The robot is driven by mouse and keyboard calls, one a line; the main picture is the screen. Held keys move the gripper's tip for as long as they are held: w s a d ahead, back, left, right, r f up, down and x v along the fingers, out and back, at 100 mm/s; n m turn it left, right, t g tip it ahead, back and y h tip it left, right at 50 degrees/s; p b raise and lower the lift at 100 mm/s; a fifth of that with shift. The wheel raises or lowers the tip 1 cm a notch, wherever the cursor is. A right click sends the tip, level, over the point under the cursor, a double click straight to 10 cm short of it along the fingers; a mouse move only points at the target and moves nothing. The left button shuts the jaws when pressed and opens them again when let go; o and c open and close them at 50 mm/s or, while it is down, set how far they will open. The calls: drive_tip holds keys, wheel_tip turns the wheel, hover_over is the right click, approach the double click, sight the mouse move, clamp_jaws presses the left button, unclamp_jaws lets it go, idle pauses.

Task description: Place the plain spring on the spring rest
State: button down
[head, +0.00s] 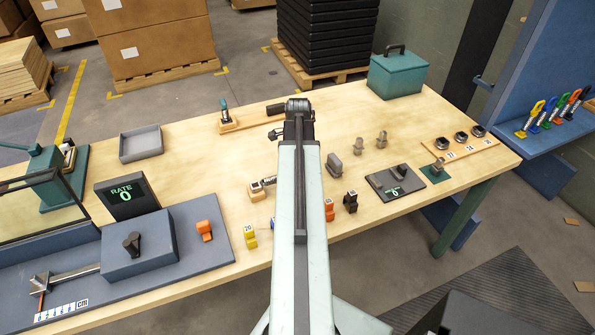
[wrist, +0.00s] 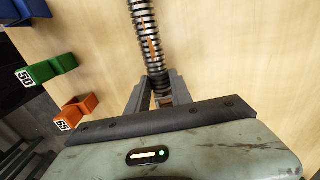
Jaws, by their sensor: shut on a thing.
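A dark coil spring (wrist: 147,35) runs from the top edge of the wrist view down to my gripper (wrist: 158,88). Narrow orange-brown strips show between its coils. My gripper is shut on the spring's near end, with bare wooden table behind it. In the head view my own arm hides the gripper and most or all of the spring. A small wooden block (head: 257,192) with a pale label and a dark piece beside it shows just left of my arm; I cannot tell whether it is the spring rest.
Green (wrist: 40,73) and orange (wrist: 77,110) numbered blocks lie left of my gripper. In the head view, a yellow block (head: 250,238), a black block (head: 350,201) and a dark scale (head: 394,183) stand nearby. A grey tray (head: 141,143) is at back left. Clear table lies between.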

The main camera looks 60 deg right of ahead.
drive_tip(key=c, duration=1.1)
unclamp_jaws()
drive_tip(key=shift+f, duration=0.1)
drive_tip(key=shift+c, duration=0.2)
wheel_tip(320, 180, up, 12)
drive_tip(key=p, duration=1.2)
